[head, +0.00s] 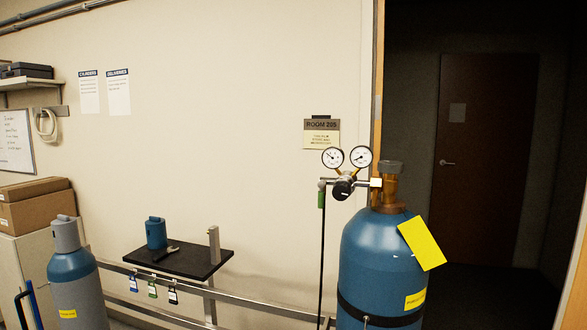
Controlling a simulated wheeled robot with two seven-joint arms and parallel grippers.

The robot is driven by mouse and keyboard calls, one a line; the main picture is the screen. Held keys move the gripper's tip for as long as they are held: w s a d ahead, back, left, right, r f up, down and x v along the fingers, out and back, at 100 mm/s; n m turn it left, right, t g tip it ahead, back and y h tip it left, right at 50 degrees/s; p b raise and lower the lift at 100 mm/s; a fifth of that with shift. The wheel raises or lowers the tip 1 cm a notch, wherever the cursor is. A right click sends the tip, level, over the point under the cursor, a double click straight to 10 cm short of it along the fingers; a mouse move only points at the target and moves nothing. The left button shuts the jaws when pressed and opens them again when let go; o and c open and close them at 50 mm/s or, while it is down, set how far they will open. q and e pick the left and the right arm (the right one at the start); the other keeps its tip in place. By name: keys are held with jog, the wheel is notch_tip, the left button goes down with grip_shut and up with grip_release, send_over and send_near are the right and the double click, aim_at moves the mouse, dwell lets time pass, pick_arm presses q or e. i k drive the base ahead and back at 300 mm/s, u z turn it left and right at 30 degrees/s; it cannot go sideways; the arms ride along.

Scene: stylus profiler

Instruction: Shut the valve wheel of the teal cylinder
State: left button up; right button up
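A large teal-blue cylinder (375,260) stands upright at the right of the head view, with a dark strap around its lower part. A brass valve (387,190) rises from its top, and a grey valve wheel (390,167) sits on the valve. A regulator (343,187) with two round gauges is attached on the valve's left side. A yellow tag (421,243) hangs tilted at the cylinder's shoulder. I cannot tell whether the valve is open or shut. Neither of my grippers is in view.
A second blue-and-grey cylinder (78,290) with a grey cap stands at the left. A dark shelf (205,262) holds a blue cap (156,232) and a wrench (166,253). Padlocks hang below on a metal rail (250,302). A dark doorway opens behind the large cylinder.

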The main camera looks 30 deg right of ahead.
aim_at(384, 166)
jog(key=u, duration=0.85)
jog(key=k, duration=1.05)
jog(key=z, duration=1.85)
jog(key=i, duration=0.25)
jog(key=u, duration=0.15)
